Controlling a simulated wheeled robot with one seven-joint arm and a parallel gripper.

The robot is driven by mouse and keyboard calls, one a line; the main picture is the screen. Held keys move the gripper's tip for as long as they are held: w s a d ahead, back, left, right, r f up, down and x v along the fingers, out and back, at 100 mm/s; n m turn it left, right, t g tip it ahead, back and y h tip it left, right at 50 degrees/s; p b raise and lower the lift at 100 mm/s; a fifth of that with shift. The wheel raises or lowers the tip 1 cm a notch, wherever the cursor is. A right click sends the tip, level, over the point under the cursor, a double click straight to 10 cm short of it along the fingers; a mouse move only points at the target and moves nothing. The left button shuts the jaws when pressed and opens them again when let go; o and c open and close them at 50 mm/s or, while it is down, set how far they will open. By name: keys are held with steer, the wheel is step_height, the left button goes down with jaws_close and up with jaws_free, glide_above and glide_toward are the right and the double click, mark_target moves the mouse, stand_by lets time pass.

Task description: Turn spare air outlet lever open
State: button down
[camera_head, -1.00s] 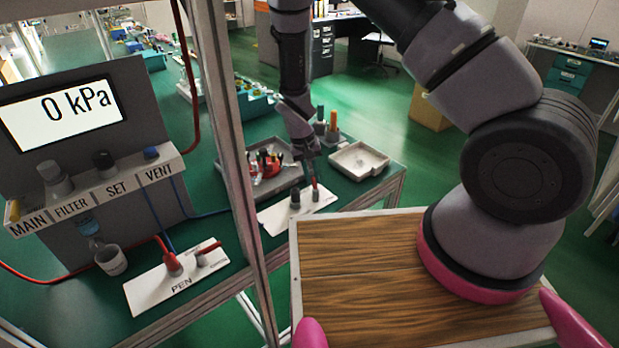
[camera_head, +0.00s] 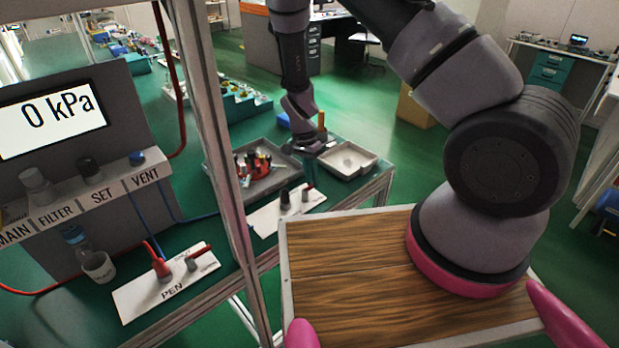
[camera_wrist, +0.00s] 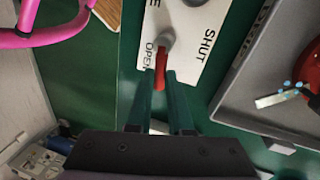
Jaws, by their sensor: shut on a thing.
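The spare air outlet is a white plate (camera_head: 265,220) on the green bench, with a dark stub (camera_head: 284,199) on it. Its red lever (camera_wrist: 161,70) shows in the wrist view, running from a grey pivot (camera_wrist: 165,40) down beside the printed word OPEN. The word SHUT is to the right of the pivot. My gripper (camera_wrist: 161,79) has its two dark green fingers shut on the red lever's outer end. In the head view my gripper (camera_head: 312,152) is over the plate's far right end, and the lever there is small and partly hidden.
A grey tray (camera_head: 225,195) of coloured items and a pale tray (camera_head: 372,168) flank my gripper. The PEN plate (camera_head: 140,300) with its red lever is nearer. A panel display (camera_head: 55,120) reads 0 kPa. A frame post (camera_head: 205,100) stands between.

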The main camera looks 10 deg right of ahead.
steer(key=shift+s+d+m, duration=0.15)
steer(key=shift+s+m, duration=0.05)
steer(key=shift+m, duration=0.5)
steer(key=c, duration=0.8)
jaws_free()
steer(key=shift+c, duration=0.2)
step_height(320, 180, up, 11)
steer(key=w+a, duration=0.1)
steer(key=shift+w+f, duration=0.15)
steer(key=shift+w, duration=0.25)
